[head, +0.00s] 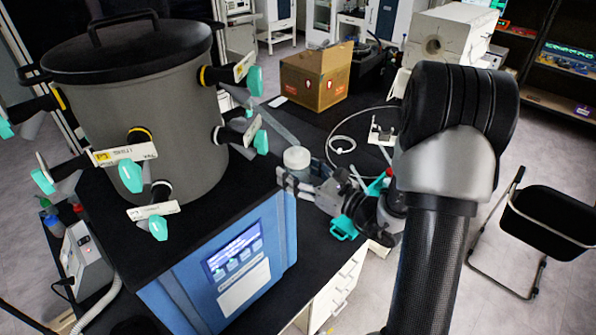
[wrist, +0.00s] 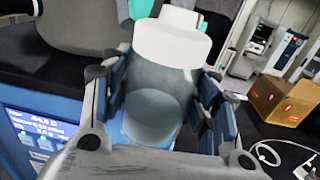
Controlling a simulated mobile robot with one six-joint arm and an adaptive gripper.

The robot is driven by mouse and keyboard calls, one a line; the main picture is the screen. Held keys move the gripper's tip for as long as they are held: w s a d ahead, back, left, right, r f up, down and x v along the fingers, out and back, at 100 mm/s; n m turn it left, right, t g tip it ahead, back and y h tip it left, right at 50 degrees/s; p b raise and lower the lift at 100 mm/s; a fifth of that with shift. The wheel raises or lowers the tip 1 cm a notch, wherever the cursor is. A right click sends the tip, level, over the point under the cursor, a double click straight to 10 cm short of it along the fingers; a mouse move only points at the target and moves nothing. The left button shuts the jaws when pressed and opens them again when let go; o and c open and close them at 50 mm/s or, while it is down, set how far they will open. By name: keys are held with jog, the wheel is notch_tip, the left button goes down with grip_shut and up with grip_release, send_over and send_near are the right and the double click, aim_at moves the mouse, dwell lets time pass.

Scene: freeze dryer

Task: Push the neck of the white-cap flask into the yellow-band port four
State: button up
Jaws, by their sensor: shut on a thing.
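My gripper (head: 293,184) is shut on the flask, right of the grey drum (head: 150,105). In the wrist view, my gripper (wrist: 158,105) has the flask's clear body (wrist: 152,108) between its fingers. The flask's white cap (wrist: 170,42) points away from the wrist camera; it also shows in the head view (head: 297,156). The flask appears apart from the drum's ports. Ports with teal valve handles ring the drum. Yellow bands show at the right port (head: 206,76), the front port (head: 139,134) and the left port (head: 59,98). The label writing is too small to tell which is port four.
The drum stands on a blue cabinet with a lit screen (head: 234,252). A cardboard box (head: 316,76) and a white cable (head: 343,146) lie on the dark bench behind.

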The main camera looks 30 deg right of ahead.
jog(key=shift+w+a+r+p, duration=0.2)
jog(key=shift+w+a+r, duration=0.1)
jog(key=shift+r, duration=0.15)
jog(key=shift+w+a+r+p, duration=0.2)
jog(key=shift+a+r, duration=0.1)
jog(key=shift+r, duration=0.15)
dwell(0.9)
jog(key=o, duration=1.4)
jog(key=shift+a, duration=0.15)
jog(key=shift+o, duration=1)
jog(key=shift+f, duration=0.1)
jog(key=v, duration=1.2)
jog(key=shift+s, duration=0.1)
